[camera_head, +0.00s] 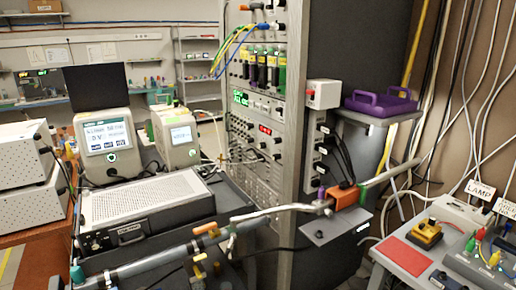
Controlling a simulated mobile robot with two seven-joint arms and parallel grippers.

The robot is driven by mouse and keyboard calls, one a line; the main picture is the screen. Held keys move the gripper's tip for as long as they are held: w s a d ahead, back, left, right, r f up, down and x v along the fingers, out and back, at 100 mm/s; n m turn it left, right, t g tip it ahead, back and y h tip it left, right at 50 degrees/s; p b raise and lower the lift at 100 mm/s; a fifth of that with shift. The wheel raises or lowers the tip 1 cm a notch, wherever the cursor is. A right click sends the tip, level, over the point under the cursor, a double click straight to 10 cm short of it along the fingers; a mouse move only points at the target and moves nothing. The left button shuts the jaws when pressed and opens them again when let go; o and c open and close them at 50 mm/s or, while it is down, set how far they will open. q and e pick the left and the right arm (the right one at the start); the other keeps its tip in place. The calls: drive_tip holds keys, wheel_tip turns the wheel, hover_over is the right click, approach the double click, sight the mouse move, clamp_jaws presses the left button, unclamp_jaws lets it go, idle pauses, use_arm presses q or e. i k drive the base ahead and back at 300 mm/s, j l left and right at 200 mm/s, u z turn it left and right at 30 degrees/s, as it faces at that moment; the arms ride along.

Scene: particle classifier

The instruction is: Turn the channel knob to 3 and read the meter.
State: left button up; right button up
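Neither of my grippers shows in the head view. I cannot make out which knob is the channel knob, and no number 3 is readable. A tall instrument rack (294,110) stands in the middle. It carries a green lit display (241,98), a red lit display (265,129) and several small dark knobs (262,146) below them. Two white instruments with screens stand left of the rack: a larger one (104,134) with blue lettering and a smaller one (180,135). Which of these is the meter is unclear, and the digits are too small to read surely.
A silver-topped box (150,196) sits on a black case at front left. A metal tube with an orange block (347,196) crosses in front of the rack. At right, a grey bench holds a red pad (404,255), a yellow device (425,233) and a LAMP label (480,190).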

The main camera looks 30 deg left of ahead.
sight(262, 145)
drive_tip(key=u, duration=1.05)
drive_tip(key=i+j+u, duration=0.25)
drive_tip(key=u, duration=0.15)
drive_tip(key=i+j+u, duration=0.25)
drive_tip(key=u, duration=0.15)
drive_tip(key=i, duration=0.05)
